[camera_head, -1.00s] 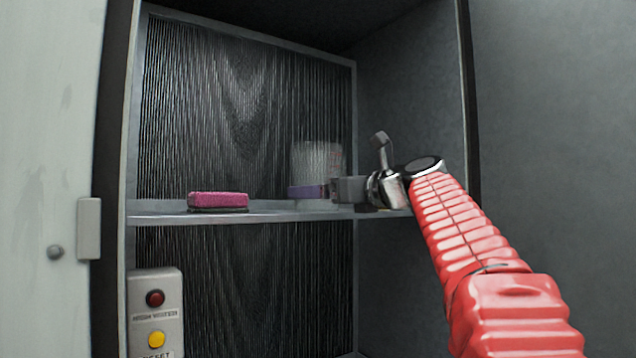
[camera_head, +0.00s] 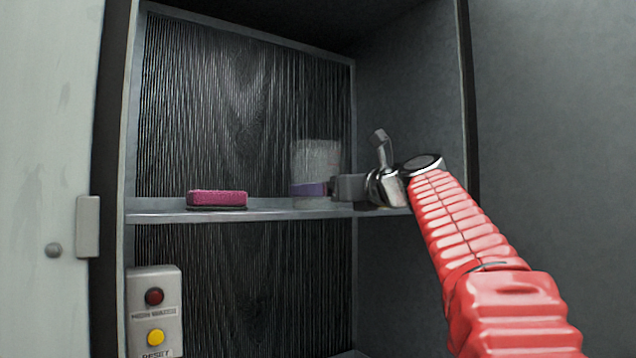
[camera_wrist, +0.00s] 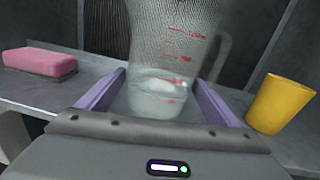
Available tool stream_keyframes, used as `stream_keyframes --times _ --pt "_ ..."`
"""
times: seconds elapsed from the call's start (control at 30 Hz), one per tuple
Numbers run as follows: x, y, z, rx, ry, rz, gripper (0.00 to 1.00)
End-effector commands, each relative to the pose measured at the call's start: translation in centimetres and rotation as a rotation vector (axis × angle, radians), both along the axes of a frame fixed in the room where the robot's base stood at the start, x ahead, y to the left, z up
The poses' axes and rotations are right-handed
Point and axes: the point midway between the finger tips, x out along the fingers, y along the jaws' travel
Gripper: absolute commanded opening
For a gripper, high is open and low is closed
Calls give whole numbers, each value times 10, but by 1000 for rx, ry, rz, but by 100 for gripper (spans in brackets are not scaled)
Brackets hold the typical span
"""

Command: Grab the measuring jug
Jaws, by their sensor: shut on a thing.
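The measuring jug (camera_head: 315,160) is clear with red markings and stands upright at the shelf, toward its right part in the head view. In the wrist view the jug (camera_wrist: 172,50) is between the two purple fingers, with its handle at the right. My gripper (camera_wrist: 160,100) is shut on the jug's lower body. In the head view my gripper (camera_head: 318,189) reaches the jug from the right, and a purple finger shows across it. I cannot tell whether the jug's base touches the shelf.
A pink sponge (camera_head: 217,199) lies on the shelf (camera_head: 265,212) to the left. A yellow cup (camera_wrist: 280,103) is close to the right finger in the wrist view. A panel (camera_head: 155,310) with red and yellow buttons is below the shelf. The shelf between sponge and jug is clear.

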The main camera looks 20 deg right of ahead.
Motion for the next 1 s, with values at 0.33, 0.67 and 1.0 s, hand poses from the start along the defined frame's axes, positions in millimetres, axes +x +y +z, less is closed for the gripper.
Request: stream_keyframes --times 0.33,0.67,1.0 --pt "0 0 3 1 -2 -1 49" --pt "-1 0 13 0 -3 0 49" --pt "0 0 29 -1 -4 -1 49"
